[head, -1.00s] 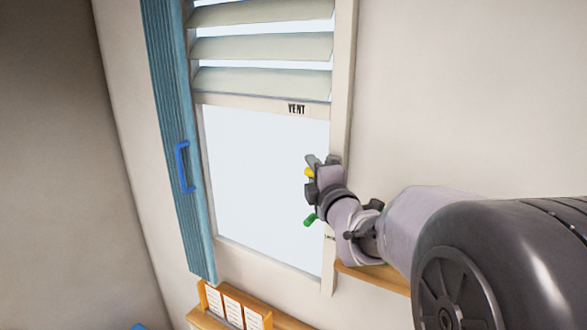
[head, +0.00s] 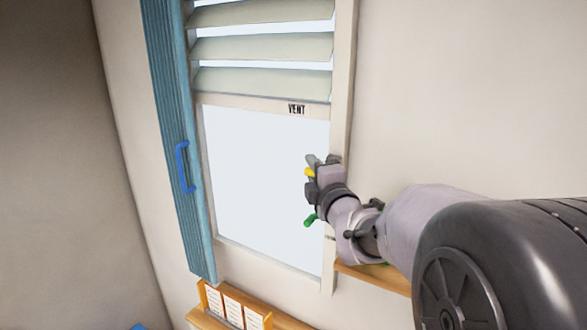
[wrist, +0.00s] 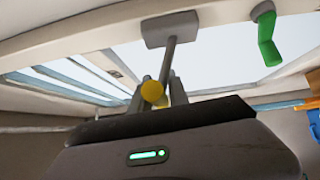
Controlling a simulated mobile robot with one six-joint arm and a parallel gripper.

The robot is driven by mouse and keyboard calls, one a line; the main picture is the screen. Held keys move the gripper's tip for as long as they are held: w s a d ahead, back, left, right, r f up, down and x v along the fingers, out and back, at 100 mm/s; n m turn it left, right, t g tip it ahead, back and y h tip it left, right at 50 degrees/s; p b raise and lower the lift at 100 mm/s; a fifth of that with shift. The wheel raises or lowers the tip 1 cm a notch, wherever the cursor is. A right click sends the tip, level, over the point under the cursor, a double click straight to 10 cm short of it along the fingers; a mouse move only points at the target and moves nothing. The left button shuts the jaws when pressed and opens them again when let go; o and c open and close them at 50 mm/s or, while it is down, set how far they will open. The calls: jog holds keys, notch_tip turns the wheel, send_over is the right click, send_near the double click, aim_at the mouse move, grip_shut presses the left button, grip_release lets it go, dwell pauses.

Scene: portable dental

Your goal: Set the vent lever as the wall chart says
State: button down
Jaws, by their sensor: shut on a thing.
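The vent lever is a grey rod with a yellow knob (head: 309,172), mounted on the right side of the window frame. In the wrist view its rod (wrist: 168,58) runs from a grey base plate down to the knob. My gripper (wrist: 157,88) is shut on the lever near the knob, with a finger on each side. In the head view my gripper (head: 322,182) covers part of the lever and its base. A VENT label (head: 297,109) sits below the slanted louvre slats (head: 262,83). No readable wall chart shows.
A green handle (head: 310,220) hangs on the frame just below my gripper. A blue-handled teal folded blind or shutter (head: 168,130) stands left of the window. A wooden rack (head: 262,305) with white cards is at the bottom. A wooden shelf (head: 375,277) lies under my arm.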

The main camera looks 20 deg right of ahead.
jog(key=r+m+g+p, duration=0.1)
jog(key=w+d+r+g+p, duration=0.1)
jog(key=r, duration=0.1)
jog(key=shift+w+d+r+m, duration=0.15)
jog(key=shift+d+r+m, duration=0.05)
jog(key=shift+m, duration=0.2)
jog(key=shift+d, duration=0.1)
dwell(0.9)
jog(key=c, duration=1.4)
grip_release()
jog(key=shift+w+d+f, duration=0.1)
jog(key=shift+d, duration=0.05)
jog(key=shift+o, duration=0.4)
jog(key=shift+w+d, duration=0.1)
jog(key=shift+d, duration=0.25)
jog(key=shift+a, duration=0.25)
